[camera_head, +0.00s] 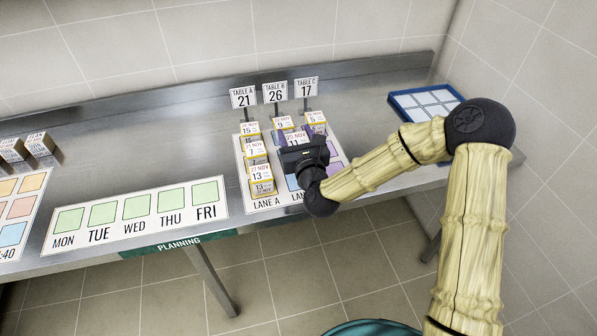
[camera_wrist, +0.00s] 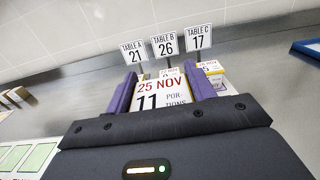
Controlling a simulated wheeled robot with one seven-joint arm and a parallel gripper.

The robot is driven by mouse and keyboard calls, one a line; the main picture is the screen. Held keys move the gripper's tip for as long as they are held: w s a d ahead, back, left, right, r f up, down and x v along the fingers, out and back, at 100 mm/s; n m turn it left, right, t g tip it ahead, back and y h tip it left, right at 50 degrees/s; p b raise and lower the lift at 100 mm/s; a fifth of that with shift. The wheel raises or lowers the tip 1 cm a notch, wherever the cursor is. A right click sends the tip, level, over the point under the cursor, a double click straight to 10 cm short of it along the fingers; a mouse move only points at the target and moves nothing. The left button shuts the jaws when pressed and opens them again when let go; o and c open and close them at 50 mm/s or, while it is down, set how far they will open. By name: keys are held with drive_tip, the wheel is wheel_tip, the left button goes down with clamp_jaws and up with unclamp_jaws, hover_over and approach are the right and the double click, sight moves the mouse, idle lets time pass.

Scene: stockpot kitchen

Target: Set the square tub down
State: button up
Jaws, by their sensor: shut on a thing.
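My gripper (camera_head: 300,148) is shut on a tub whose label (camera_wrist: 161,93) reads 25 NOV, 11 portions. Its purple fingers (camera_wrist: 123,95) stand on either side of the tub. In the head view the label shows just beyond my gripper, over the middle lane of the lane mat (camera_head: 240,180). I cannot tell whether the tub touches the mat. Behind it in the middle lane, under the TABLE B sign (camera_head: 275,92), is another tub (camera_head: 283,122). My gripper hides part of the middle and right lanes.
Lane A, at left, holds a row of several labelled tubs (camera_head: 261,172). A tub (camera_head: 316,117) stands at the back of the right lane. A weekday planning strip (camera_head: 137,218) lies left of the mat. A blue tray (camera_head: 393,101) lies at the back right. Steel counter is bare behind the strip.

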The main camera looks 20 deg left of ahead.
drive_tip(key=f, duration=0.5)
drive_tip(key=shift+w+d+f, duration=0.1)
drive_tip(key=shift+w+f, duration=0.15)
drive_tip(key=shift+f, duration=0.1)
drive_tip(key=shift+f, duration=1.8)
drive_tip(key=shift+f, duration=0.2)
drive_tip(key=o, duration=1.1)
drive_tip(key=shift+c, duration=0.2)
drive_tip(key=shift+r, duration=0.1)
drive_tip(key=shift+r, duration=0.15)
